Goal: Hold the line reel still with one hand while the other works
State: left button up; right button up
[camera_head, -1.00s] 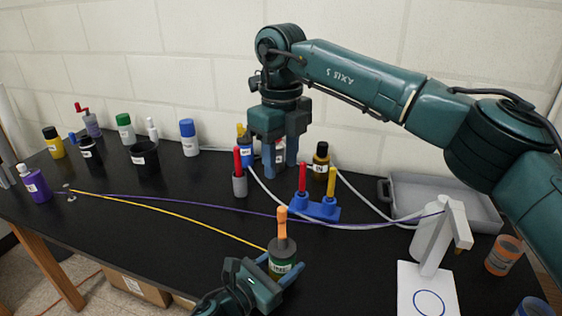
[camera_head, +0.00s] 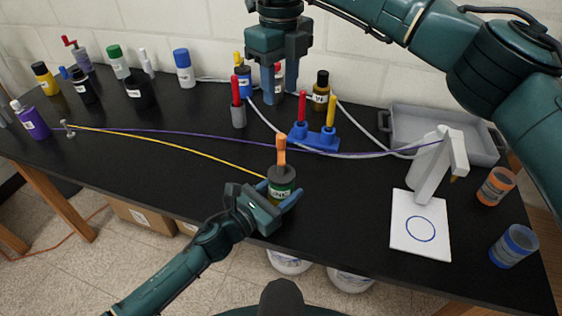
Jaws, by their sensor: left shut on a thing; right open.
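The line reel (camera_head: 281,180) appears to be the small dark-topped, green-bodied container with a label and an upright orange handle (camera_head: 281,150). A yellow line (camera_head: 185,145) runs from it to a small post (camera_head: 69,130) at the left. My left gripper (camera_head: 278,198) is shut around the reel's lower body near the table's front edge; the reel stands upright. My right gripper (camera_head: 280,86) is open and points down above the back of the table. A bottle with a red top (camera_head: 277,72) shows behind its fingers. The gripper appears empty.
A purple line (camera_head: 350,153) crosses to a white stand (camera_head: 436,168). A grey tray (camera_head: 398,118) is at right. The left-front tabletop is clear.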

aim_at(281, 134)
notch_tip(281, 134, down, 12)
jog(key=shift+r, duration=0.1)
dwell(0.4)
jog(key=shift+c, duration=0.3)
grip_shut()
